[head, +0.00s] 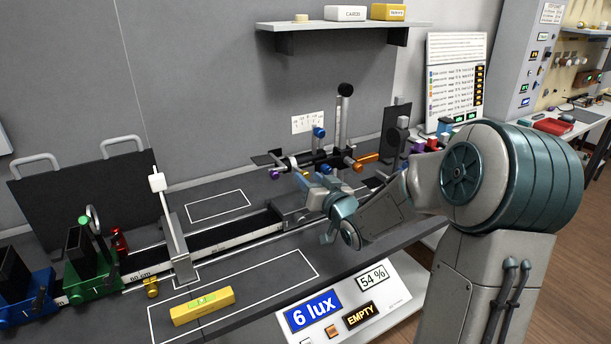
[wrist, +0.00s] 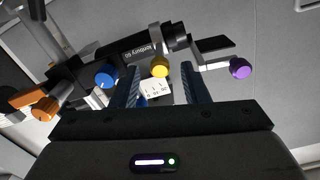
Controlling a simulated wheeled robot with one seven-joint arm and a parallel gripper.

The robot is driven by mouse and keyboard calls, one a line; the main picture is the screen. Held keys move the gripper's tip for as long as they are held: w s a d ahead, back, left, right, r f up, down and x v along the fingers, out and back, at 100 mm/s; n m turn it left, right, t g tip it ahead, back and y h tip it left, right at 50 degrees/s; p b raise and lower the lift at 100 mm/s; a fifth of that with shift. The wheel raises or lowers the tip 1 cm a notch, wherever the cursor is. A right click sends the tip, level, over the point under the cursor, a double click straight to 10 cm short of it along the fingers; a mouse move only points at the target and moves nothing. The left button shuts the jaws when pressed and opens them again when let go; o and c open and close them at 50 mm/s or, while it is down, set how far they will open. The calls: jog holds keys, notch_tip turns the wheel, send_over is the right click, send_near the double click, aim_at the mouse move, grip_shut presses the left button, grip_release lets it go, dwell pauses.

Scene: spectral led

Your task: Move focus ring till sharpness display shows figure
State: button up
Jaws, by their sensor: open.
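A black tube instrument (head: 318,160) with coloured knobs is mounted on an upright post. It also shows in the wrist view (wrist: 140,50), with a blue knob (wrist: 106,75), yellow knob (wrist: 160,67), purple knob (wrist: 240,68) and orange knob (wrist: 44,108). Which part is the focus ring is not clear. My gripper (wrist: 160,74) is open; the yellow knob and a white numbered piece (wrist: 155,88) appear between its fingers, contact unclear. In the head view my gripper (head: 308,181) is just in front of the instrument. Display panels read "54 %" (head: 373,278), "6 lux" (head: 313,310) and "EMPTY" (head: 360,314); none has a readable sharpness label.
A long rail (head: 240,234) runs along the bench, with a green carriage (head: 88,270) and a blue carriage (head: 25,300) at left. A yellow level (head: 202,306) lies at the front. A black plate (head: 392,135) stands right of the instrument. A shelf (head: 340,28) hangs above.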

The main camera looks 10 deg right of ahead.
aim_at(296, 166)
jog(key=shift+x, duration=1.45)
